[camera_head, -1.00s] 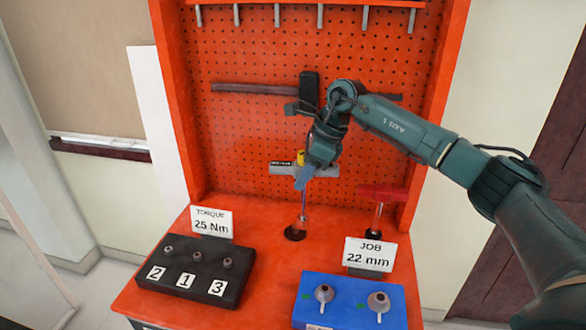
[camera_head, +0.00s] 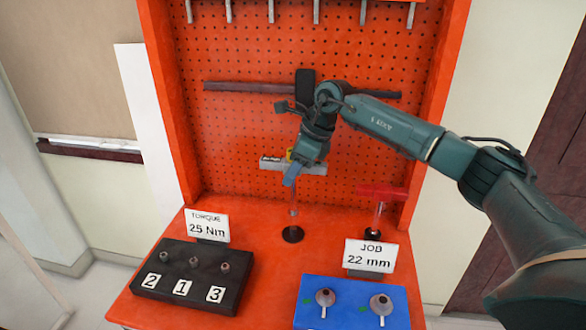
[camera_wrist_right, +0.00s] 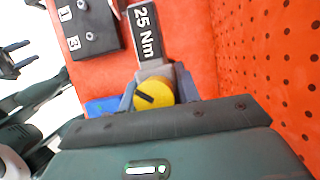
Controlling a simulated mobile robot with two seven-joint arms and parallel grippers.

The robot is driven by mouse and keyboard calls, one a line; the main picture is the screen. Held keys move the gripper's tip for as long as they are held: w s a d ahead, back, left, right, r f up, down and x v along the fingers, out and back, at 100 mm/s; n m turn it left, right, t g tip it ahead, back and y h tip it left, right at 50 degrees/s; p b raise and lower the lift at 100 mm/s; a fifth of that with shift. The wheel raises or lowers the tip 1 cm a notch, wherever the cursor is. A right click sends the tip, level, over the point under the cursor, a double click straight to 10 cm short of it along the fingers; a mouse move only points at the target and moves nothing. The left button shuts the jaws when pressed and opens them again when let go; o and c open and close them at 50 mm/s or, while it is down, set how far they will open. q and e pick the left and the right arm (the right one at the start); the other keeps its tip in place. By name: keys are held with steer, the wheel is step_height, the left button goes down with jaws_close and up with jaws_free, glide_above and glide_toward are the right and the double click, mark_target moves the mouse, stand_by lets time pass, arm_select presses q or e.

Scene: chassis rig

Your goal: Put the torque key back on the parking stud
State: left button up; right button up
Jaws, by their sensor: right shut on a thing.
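The torque key is a grey bar (camera_head: 305,168) with a dark label at its left end and a yellow knob. My right gripper (camera_head: 290,181) is shut on it and holds it roughly level above the table. In the right wrist view the yellow knob (camera_wrist_right: 154,94) sits between the fingers, and the dark label (camera_wrist_right: 145,32) reads 25 Nm. Below the gripper a thin upright stud (camera_head: 293,211) stands on a round black base (camera_head: 293,234). The gripper hides whether key and stud touch. My left gripper (camera_wrist_right: 18,58) seems open and empty at the wrist view's left edge.
A red T-handled tool (camera_head: 381,190) stands upright to the right of the stud. A black block (camera_head: 190,276) numbered 2, 1, 3 and a blue tray (camera_head: 350,315) with two sockets lie in front. The orange pegboard (camera_head: 240,130) rises behind.

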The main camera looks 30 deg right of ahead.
arm_select(q)
steer(key=shift+w+d, duration=0.1)
steer(key=shift+w, duration=0.05)
arm_select(e)
steer(key=shift+f, duration=0.3)
steer(key=shift+f+b, duration=0.25)
steer(key=shift+b, duration=0.05)
arm_select(q)
steer(key=shift+f+b, duration=0.75)
steer(key=shift+b, duration=0.25)
arm_select(e)
steer(key=shift+f, duration=1.65)
arm_select(q)
steer(key=shift+d+n, duration=0.1)
steer(key=shift+n, duration=0.2)
arm_select(e)
steer(key=o, duration=1.3)
steer(key=shift+f, duration=0.1)
steer(key=shift+c, duration=0.2)
